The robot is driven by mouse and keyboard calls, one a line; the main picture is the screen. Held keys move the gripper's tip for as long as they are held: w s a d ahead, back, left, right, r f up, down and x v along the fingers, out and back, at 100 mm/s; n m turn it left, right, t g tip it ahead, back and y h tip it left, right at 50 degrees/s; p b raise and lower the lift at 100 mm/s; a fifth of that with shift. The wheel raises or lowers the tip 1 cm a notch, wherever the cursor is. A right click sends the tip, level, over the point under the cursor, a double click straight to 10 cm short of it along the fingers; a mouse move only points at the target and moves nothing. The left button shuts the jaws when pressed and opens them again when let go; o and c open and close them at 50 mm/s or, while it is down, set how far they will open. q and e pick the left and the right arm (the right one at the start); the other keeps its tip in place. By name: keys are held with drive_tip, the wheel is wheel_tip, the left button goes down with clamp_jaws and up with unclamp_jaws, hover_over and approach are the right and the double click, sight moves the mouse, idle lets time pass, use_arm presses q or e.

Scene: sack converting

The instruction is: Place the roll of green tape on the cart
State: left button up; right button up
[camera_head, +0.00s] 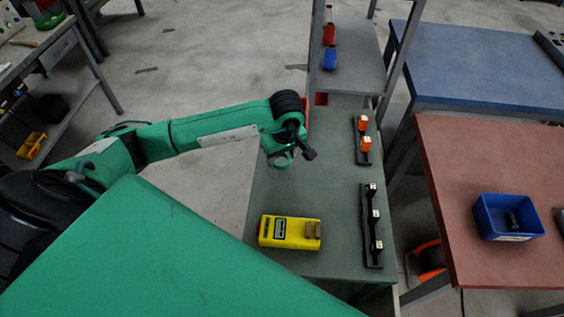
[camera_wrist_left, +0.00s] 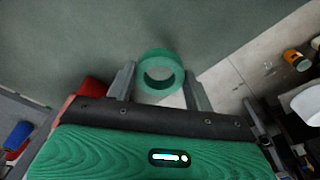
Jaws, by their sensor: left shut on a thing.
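The roll of green tape (camera_wrist_left: 148,83) shows in the left wrist view as a ring with an open middle. My left gripper (camera_wrist_left: 160,88) is shut on it, with one grey finger on each side. In the head view my left gripper (camera_head: 291,160) is over the left part of a grey-green top (camera_head: 290,195), and the tape (camera_head: 278,161) is small and partly hidden by the gripper. It appears held above the top. I cannot tell for sure which piece of furniture is the cart. My right gripper is not in view.
A yellow device (camera_head: 289,232) lies near the front of the grey-green top. Black racks (camera_head: 371,225) line its right side, one with orange pieces (camera_head: 365,144). A grey shelf (camera_head: 350,75) stands behind. A red-brown table (camera_head: 470,180) with a blue bin (camera_head: 484,217) is right.

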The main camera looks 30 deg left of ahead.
sight(282, 162)
use_arm(q)
wheel_tip(282, 162, down, 4)
drive_tip(key=shift+r+p, duration=0.2)
drive_tip(key=shift+p, duration=0.15)
drive_tip(key=shift+f, duration=0.25)
drive_tip(key=o, duration=0.5)
drive_tip(key=shift+f+b, duration=0.1)
drive_tip(key=shift+b, duration=0.2)
drive_tip(key=o, duration=0.5)
drive_tip(key=shift+c, duration=0.2)
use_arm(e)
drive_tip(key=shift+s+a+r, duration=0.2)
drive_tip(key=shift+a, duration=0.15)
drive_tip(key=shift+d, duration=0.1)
